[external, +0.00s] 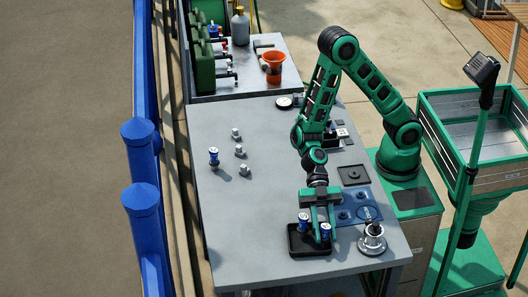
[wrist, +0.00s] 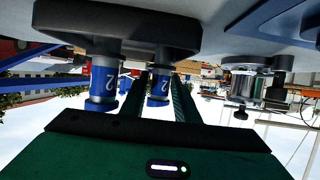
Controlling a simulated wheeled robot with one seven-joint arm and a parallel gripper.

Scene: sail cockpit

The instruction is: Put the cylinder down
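A blue and silver cylinder (external: 325,231) is upright at the right side of the small black tray (external: 296,251). My gripper (external: 323,224) points down over it, one finger on each side. In the wrist view, which is upside down, the cylinder (wrist: 158,88) with a "2" label is between my fingers (wrist: 160,84), and they look shut on it. Its base meets the tray (wrist: 90,42), though fine contact is hard to tell. A second, similar cylinder (external: 303,222) stands in the tray to the left, outside my fingers; it also shows in the wrist view (wrist: 103,82).
Another blue cylinder (external: 214,157) and several small metal pieces (external: 239,151) stand on the left of the grey table (external: 262,210). A silver flanged part (external: 372,240) and a blue plate (external: 347,205) are close right of the tray. The table's middle is clear.

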